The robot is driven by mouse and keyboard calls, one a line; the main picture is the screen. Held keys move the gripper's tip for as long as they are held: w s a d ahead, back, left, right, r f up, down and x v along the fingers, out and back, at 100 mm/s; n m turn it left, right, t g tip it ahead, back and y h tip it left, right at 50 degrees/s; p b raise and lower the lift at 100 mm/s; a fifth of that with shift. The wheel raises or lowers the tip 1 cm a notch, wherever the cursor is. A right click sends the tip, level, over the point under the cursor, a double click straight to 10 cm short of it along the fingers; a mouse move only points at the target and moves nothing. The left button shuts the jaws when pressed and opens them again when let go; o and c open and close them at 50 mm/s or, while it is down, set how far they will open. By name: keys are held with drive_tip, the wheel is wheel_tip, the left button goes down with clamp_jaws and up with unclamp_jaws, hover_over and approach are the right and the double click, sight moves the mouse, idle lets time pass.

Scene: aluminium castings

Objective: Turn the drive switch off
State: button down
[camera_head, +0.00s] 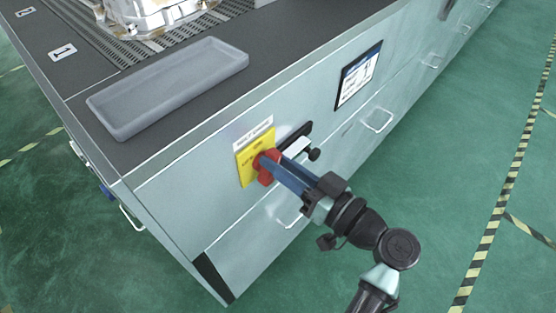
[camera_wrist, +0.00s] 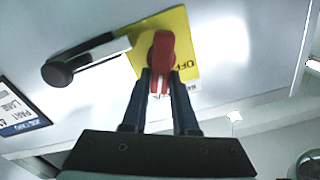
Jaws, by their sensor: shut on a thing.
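The drive switch is a red rotary handle (camera_head: 265,178) on a yellow plate (camera_head: 243,172) on the cabinet's front face, below a white label strip (camera_head: 254,133). In the wrist view the red handle (camera_wrist: 161,50) stands over the yellow plate (camera_wrist: 204,45), with "OFF" lettering showing beside it. My gripper (camera_head: 275,163) reaches the switch from the front right. Its two blue fingers (camera_wrist: 161,82) are shut on the lower end of the handle, one on each side. The fingers hide part of the handle and plate, and other lettering is too small to read.
A black-knobbed lever (camera_head: 314,154) sticks out just right of the switch, close to my fingers. A framed sheet (camera_head: 359,75) and drawer handles (camera_head: 378,120) are on the same face. A grey tray (camera_head: 170,88) and a casting (camera_head: 150,14) sit on top. The floor at right is clear.

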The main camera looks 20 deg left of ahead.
drive_tip(key=shift+w+d+f+m+p, duration=0.2)
drive_tip(key=shift+m+p, duration=0.8)
drive_tip(key=shift+m, duration=1.15)
drive_tip(key=shift+w+a+f+m+p, duration=0.15)
drive_tip(key=shift+f+m+p, duration=0.2)
drive_tip(key=shift+m+p, duration=1.25)
drive_tip(key=shift+w+d+f+m+p, duration=0.15)
drive_tip(key=shift+f+m+p, duration=0.15)
drive_tip(key=shift+m, duration=2.45)
drive_tip(key=c, duration=0.7)
unclamp_jaws()
drive_tip(key=shift+s, duration=0.1)
drive_tip(key=shift+f, duration=0.15)
